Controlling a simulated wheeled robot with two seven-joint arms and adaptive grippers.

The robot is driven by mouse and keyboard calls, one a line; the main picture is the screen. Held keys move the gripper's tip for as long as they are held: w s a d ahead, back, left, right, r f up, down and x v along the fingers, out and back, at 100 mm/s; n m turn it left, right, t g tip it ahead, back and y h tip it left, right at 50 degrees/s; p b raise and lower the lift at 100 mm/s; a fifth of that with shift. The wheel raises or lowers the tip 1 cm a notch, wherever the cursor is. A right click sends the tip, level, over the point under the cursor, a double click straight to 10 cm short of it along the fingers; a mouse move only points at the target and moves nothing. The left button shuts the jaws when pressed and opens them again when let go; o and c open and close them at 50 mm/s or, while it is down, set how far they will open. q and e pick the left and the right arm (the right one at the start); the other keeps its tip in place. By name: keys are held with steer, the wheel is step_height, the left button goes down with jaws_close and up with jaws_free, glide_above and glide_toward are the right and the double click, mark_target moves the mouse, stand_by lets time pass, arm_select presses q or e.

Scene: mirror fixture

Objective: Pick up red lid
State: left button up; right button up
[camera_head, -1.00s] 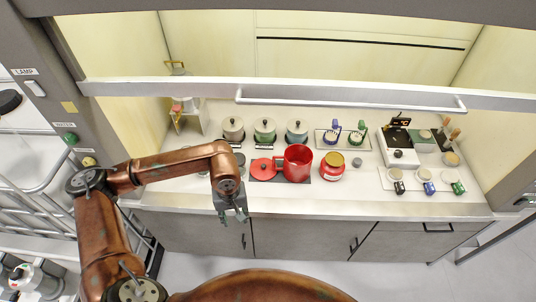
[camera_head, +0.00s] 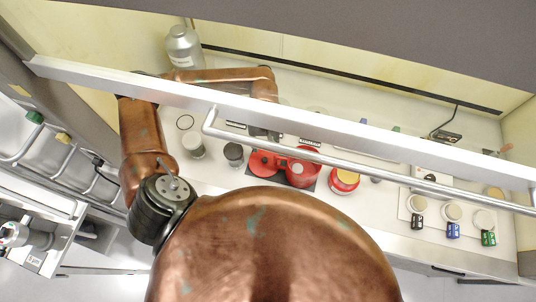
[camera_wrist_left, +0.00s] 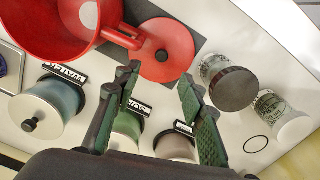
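The red lid (camera_head: 263,164) lies flat on a dark mat on the counter, left of the red pot (camera_head: 302,173). In the left wrist view the lid (camera_wrist_left: 172,58) shows a dark knob at its centre, and the handle of the pot (camera_wrist_left: 50,28) reaches over its edge. My left gripper (camera_head: 264,132) is behind the lid in the head view, partly covered by the rail. In the wrist view the left gripper (camera_wrist_left: 158,78) has its fingers apart with nothing between them, close to the lid's near edge and not around its knob. My right gripper is not seen.
A dark-capped jar (camera_head: 233,153) and a white-capped jar (camera_head: 193,144) stand left of the lid. A green canister (camera_wrist_left: 130,126) and a blue-grey canister (camera_wrist_left: 48,104) stand near my fingers. A metal rail (camera_head: 330,160) crosses above the counter.

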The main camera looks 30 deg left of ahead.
arm_select(q)
glide_above(264, 159)
steer(key=f+p, duration=0.1)
steer(key=f, duration=0.3)
steer(key=shift+d, duration=0.2)
steer(key=shift+w+f, duration=0.1)
steer(key=shift+f, duration=0.5)
steer(key=f+p, duration=0.1)
steer(key=f, duration=0.3)
steer(key=shift+s+a+f+p, duration=0.1)
steer(key=shift+s+p, duration=0.1)
steer(key=shift+p, duration=0.2)
steer(key=shift+f, duration=0.4)
jaws_close()
